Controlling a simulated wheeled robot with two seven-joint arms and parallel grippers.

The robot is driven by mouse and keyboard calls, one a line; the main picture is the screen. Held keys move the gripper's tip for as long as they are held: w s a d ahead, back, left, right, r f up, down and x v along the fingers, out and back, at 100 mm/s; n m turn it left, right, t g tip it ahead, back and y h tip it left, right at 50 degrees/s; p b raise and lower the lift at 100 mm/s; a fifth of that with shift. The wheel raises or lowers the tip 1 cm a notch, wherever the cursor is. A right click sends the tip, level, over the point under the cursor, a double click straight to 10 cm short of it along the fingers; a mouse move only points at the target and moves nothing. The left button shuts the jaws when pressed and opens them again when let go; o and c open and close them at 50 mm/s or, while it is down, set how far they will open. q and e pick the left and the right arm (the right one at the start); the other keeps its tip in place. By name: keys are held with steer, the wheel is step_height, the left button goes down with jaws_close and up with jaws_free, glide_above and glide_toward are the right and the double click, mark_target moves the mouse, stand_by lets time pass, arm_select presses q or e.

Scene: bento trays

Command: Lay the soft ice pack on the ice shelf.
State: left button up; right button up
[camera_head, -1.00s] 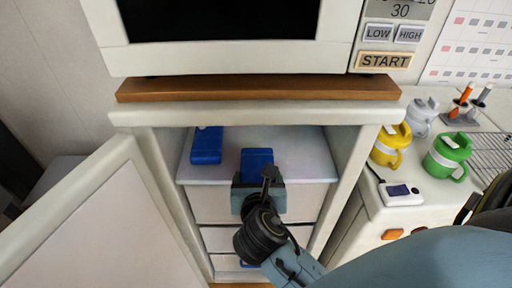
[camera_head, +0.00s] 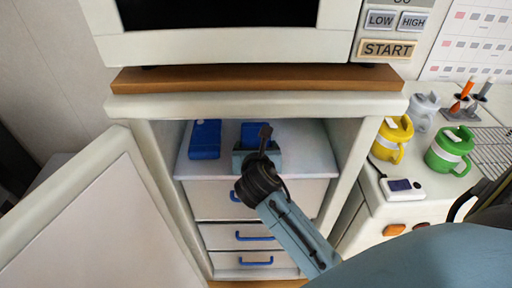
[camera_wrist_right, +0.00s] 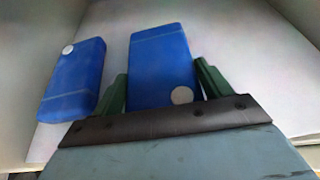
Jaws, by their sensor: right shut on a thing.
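A blue ice pack (camera_head: 255,134) is between the fingers of my right gripper (camera_head: 256,146), inside the open cabinet over the white ice shelf (camera_head: 300,147). The right wrist view shows this pack (camera_wrist_right: 160,62) with the green fingers (camera_wrist_right: 160,90) closed on its two sides. Whether its underside touches the shelf I cannot tell. A second blue pack (camera_head: 205,139) lies on the shelf to the left, apart from the held one; it also shows in the right wrist view (camera_wrist_right: 74,80). I cannot tell from looks which pack is soft. My left gripper is not in view.
The cabinet door (camera_head: 95,225) stands open at the left. A microwave (camera_head: 230,47) sits on a wooden board (camera_head: 255,78) above the opening. Drawers with blue handles (camera_head: 255,238) are below the shelf. Yellow (camera_head: 392,139) and green (camera_head: 449,150) mugs stand at the right.

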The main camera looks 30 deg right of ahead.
steer(key=o, duration=0.7)
steer(key=shift+f, duration=0.15)
steer(key=o, duration=0.5)
steer(key=p+v, duration=0.2)
steer(key=v, duration=1)
